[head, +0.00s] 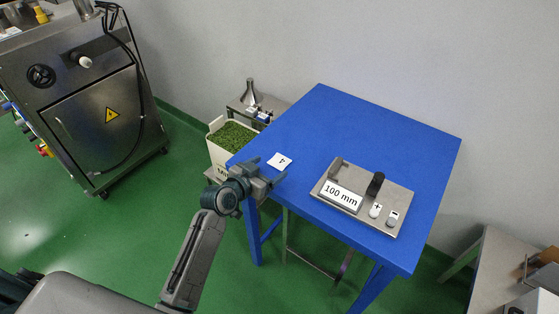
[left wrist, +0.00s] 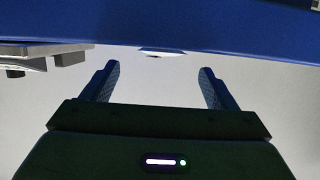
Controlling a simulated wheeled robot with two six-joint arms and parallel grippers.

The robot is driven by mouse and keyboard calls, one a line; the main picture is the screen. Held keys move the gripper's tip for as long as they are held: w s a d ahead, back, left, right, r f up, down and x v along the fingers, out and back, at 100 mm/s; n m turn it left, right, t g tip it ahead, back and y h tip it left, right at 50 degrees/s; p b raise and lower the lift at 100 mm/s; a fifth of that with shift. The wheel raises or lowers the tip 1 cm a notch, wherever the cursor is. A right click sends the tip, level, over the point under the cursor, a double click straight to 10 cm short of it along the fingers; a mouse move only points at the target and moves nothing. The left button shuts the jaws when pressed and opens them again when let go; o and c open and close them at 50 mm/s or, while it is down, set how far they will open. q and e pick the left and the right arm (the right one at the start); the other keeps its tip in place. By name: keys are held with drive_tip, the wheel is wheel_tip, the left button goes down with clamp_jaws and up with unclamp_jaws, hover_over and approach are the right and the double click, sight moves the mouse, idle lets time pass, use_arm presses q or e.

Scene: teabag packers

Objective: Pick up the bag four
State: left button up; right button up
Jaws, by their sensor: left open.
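Bag four (head: 280,161) is a small flat white packet marked 4, lying on the near left edge of the blue table (head: 330,115). My left gripper (head: 268,169) is open and empty at that table edge, close to the bag, its fingers pointing towards it. In the left wrist view the bag (left wrist: 161,53) shows as a thin white shape at the table edge, ahead of and between the two spread fingers (left wrist: 159,82). The bag appears apart from the fingers. My right gripper is not in view.
A metal device (head: 322,192) reading 100 mm, with plus and minus buttons, stands on the table right of the bag. The table's far part is clear. A steel cabinet (head: 75,100) stands at left.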

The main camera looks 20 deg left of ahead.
sight(278, 161)
use_arm(q)
drive_tip(key=p+x, duration=0.1)
drive_tip(key=x, duration=0.3)
drive_tip(key=shift+w+f, duration=0.2)
drive_tip(key=shift+w, duration=0.1)
drive_tip(key=c, duration=1.1)
